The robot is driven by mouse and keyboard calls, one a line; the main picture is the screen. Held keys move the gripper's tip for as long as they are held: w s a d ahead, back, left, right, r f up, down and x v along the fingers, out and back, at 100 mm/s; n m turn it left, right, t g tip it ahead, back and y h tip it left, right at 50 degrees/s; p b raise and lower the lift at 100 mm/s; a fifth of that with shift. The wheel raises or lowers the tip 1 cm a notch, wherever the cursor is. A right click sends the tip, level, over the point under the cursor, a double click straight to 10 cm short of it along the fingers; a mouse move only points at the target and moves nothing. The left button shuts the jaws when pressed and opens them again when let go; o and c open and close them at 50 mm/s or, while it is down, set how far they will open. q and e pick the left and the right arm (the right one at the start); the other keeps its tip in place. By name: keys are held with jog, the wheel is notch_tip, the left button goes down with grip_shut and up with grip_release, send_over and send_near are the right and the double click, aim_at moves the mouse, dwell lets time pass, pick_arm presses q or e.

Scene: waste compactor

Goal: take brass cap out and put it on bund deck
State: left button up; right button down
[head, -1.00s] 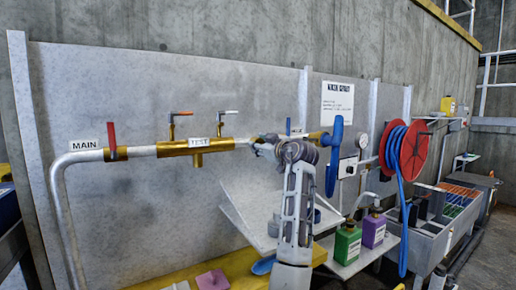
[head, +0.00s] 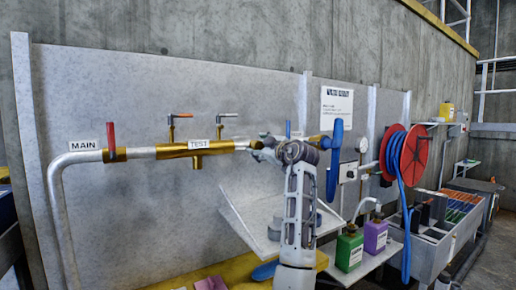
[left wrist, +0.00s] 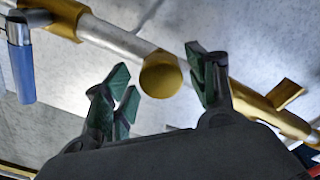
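The round brass cap (left wrist: 160,75) shows face-on in the left wrist view, in front of the grey pipe (left wrist: 118,42). It lies between the spread fingers of my left gripper (left wrist: 160,88), with a gap on each side. That gripper is open and empty. I cannot tell for sure which surface is the bund deck. My right gripper is not in view.
A blue-levered valve (left wrist: 20,70) and a brass stub (left wrist: 287,94) flank the cap along the pipe. A tilted grey plate (head: 250,215) is below. Green (head: 349,250) and purple (head: 375,236) bottles stand on a shelf at the right, near a blue hose reel (head: 404,155).

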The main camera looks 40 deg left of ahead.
pick_arm(q)
jog(key=shift+c, duration=0.5)
jog(key=m+p, duration=0.4)
jog(key=shift+r, duration=0.1)
jog(key=shift+m+p, duration=0.35)
jog(key=shift+m, duration=0.25)
dwell(0.3)
jog(key=shift+m+p, duration=1.5)
jog(key=shift+p, duration=0.2)
jog(key=shift+m+p, duration=0.8)
jog(key=shift+p, duration=0.15)
jog(key=shift+m, duration=0.3)
